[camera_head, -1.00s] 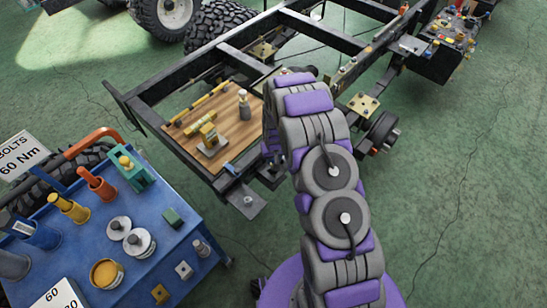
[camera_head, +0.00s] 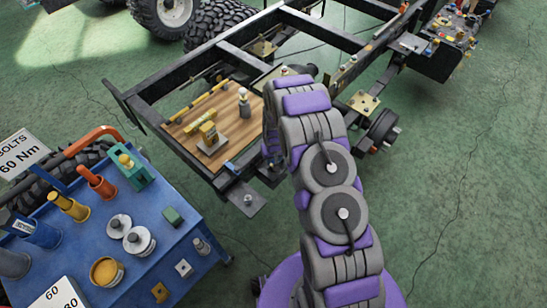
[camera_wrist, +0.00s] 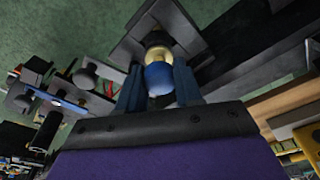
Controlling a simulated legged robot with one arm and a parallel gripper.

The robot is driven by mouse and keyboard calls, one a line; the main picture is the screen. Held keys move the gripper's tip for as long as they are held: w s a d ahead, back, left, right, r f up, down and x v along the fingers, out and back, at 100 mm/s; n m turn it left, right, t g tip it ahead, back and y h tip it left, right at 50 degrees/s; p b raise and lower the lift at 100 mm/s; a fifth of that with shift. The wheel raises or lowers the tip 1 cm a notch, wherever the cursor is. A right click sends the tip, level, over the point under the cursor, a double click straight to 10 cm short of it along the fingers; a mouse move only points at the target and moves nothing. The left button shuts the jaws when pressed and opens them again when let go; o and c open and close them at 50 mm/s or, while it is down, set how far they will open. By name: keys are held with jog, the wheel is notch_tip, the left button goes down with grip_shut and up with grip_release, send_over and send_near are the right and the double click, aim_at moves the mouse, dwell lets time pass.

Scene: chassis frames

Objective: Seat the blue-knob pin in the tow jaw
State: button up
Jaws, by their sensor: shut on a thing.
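In the wrist view, my gripper (camera_wrist: 158,88) is shut on the blue-knob pin (camera_wrist: 159,77), with a dark finger on each side of its round blue knob. A pale, brass-toned part (camera_wrist: 157,50) of the pin shows beyond the knob, against a black metal bracket (camera_wrist: 135,42). I cannot tell whether this bracket is the tow jaw, or whether the pin's tip is in a hole. In the head view, my own arm hides my gripper and the pin.
The black chassis frame (camera_head: 215,62) carries a wooden board (camera_head: 238,133) with a yellow-and-grey tool and a small grey bottle. A blue cart (camera_head: 150,200) with pins, cups and washers stands at the left.

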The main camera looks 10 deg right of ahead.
jog(key=shift+f, duration=0.1)
dwell(0.3)
jog(key=o, duration=1.1)
jog(key=shift+r, duration=0.2)
jog(key=shift+r+p, duration=0.5)
jog(key=shift+r, duration=0.8)
jog(key=shift+r+p, duration=0.65)
jog(key=shift+r, duration=1.85)
